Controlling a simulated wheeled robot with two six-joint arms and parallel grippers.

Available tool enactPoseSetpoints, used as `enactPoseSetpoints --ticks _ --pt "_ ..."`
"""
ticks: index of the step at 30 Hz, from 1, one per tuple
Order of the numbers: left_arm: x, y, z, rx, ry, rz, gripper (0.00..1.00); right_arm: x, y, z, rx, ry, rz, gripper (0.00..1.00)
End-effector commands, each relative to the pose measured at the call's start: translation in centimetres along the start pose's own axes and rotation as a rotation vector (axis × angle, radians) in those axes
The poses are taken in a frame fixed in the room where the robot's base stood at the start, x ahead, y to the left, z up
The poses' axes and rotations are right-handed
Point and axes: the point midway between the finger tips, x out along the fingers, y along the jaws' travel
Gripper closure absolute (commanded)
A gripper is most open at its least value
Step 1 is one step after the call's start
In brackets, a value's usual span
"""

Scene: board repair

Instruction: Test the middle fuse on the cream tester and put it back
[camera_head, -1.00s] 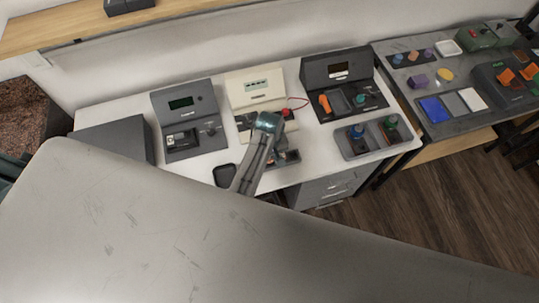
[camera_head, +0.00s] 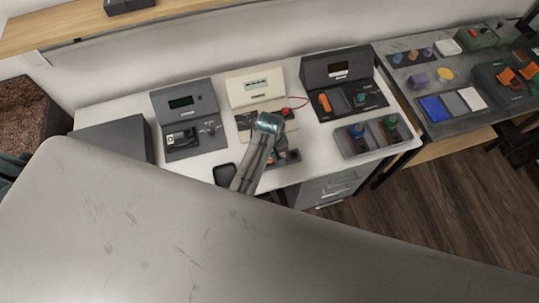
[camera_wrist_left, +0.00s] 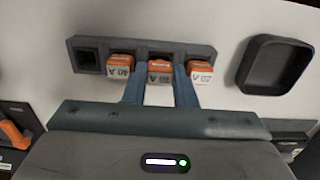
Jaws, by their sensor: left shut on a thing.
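The cream tester (camera_head: 256,88) stands at the back of the white table, with a red lead at its right. The grey fuse rack (camera_wrist_left: 226,55) lies in front of it, partly hidden by my arm in the head view. In the left wrist view, orange-topped fuses marked 40 A (camera_wrist_left: 120,68) and 20 A (camera_wrist_left: 201,72) sit either side of the middle fuse (camera_wrist_left: 160,72). My left gripper (camera_wrist_left: 159,88) is shut on the middle fuse. A dark slot opening shows behind that fuse; I cannot tell whether its lower end is in the slot. My right gripper is out of view.
A black tray (camera_wrist_left: 275,66) lies beside the rack. A dark grey tester (camera_head: 186,120) stands left of the cream one, and another (camera_head: 338,90) stands right. A grey tray with knobbed parts (camera_head: 374,137) is at the table's right front.

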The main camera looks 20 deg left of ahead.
Motion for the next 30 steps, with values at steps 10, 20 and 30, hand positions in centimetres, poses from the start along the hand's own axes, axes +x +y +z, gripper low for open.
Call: enactPoseSetpoints --ticks 10,20,30 --pt "0.44 0.00 -0.03 0.000 0.001 0.000 1.00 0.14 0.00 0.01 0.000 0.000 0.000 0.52" --pt "0.77 0.00 -0.03 0.000 0.000 0.000 1.00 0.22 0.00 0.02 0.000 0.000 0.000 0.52" --pt "0.75 0.00 -0.02 0.000 0.000 0.000 0.50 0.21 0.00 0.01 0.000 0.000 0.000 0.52"
